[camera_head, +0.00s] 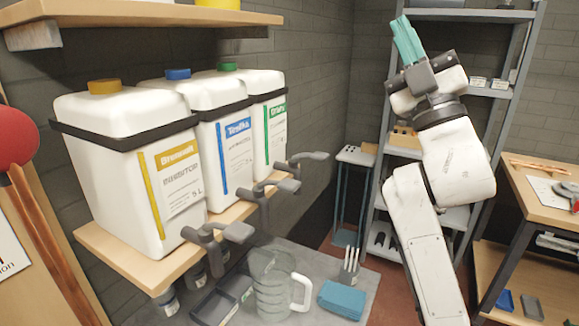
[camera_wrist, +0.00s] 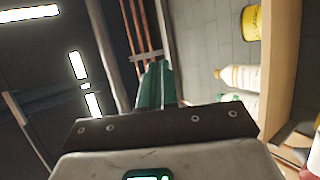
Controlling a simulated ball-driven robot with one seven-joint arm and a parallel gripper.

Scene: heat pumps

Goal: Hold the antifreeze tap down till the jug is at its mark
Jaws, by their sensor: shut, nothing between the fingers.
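Three white canisters stand on a wooden shelf: one with a yellow label (camera_head: 170,180), one with a blue label (camera_head: 234,150) and one with a green label (camera_head: 275,125). Their small print is too blurred to tell which is antifreeze. Grey lever taps show along the shelf front: a near tap (camera_head: 238,232), a middle tap (camera_head: 288,186) and a far tap (camera_head: 313,157). A clear jug (camera_head: 270,280) with a white handle stands upright below the near tap. Its liquid level and mark cannot be made out. My gripper (camera_head: 405,38) is raised, shut and empty, well away from the taps; its teal fingers also show in the wrist view (camera_wrist: 153,85).
A blue cloth (camera_head: 342,299) and a holder with upright tools (camera_head: 349,265) sit right of the jug on the grey surface. An upper shelf (camera_head: 140,20) overhangs the canisters. A metal rack (camera_head: 520,60) stands behind my arm, a wooden workbench (camera_head: 545,195) at right.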

